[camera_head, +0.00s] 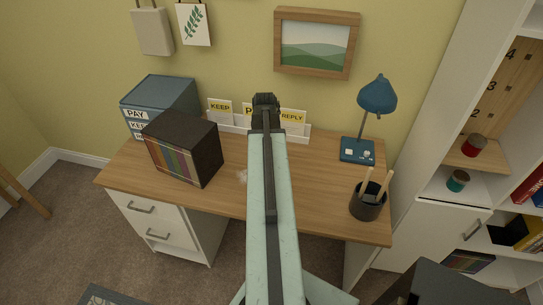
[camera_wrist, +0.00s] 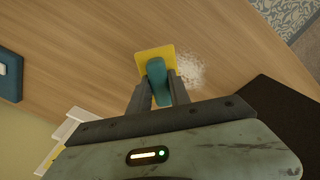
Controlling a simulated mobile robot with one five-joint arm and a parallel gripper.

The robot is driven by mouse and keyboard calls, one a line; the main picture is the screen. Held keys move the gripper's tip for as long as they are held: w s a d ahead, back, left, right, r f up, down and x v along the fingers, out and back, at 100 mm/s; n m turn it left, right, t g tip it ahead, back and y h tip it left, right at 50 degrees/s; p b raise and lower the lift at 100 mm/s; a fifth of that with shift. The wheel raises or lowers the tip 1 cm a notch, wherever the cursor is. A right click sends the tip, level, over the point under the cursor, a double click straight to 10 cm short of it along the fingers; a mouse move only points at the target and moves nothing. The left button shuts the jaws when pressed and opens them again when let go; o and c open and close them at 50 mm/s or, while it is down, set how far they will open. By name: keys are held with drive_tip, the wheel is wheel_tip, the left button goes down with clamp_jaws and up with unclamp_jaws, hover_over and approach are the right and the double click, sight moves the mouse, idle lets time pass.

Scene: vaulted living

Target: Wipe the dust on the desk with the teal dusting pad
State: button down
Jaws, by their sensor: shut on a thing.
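The teal dusting pad (camera_wrist: 157,84) has a teal grip and a yellow square base. My gripper (camera_wrist: 158,92) is shut on the teal grip, with a dark finger on each side. The pad is over the wooden desk (camera_head: 322,190); I cannot tell whether it touches the wood. A pale dust patch (camera_wrist: 190,72) lies just right of the yellow base in the wrist view. In the head view a little of the dust (camera_head: 242,176) shows left of my arm. My arm hides the pad there, and the gripper (camera_head: 265,100) shows only from behind.
A dark box of striped books (camera_head: 184,148) and a blue-grey file box (camera_head: 160,98) stand left. A white rack with cards (camera_head: 298,134) stands at the back. A blue lamp (camera_head: 357,150) and a pen cup (camera_head: 368,201) stand right. Bare wood lies between.

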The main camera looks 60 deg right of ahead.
drive_tip(key=shift+s+d, duration=0.65)
drive_tip(key=shift+d, duration=0.15)
wheel_tip(320, 180, down, 6)
drive_tip(key=b, duration=0.6)
drive_tip(key=shift+f+b, duration=1.05)
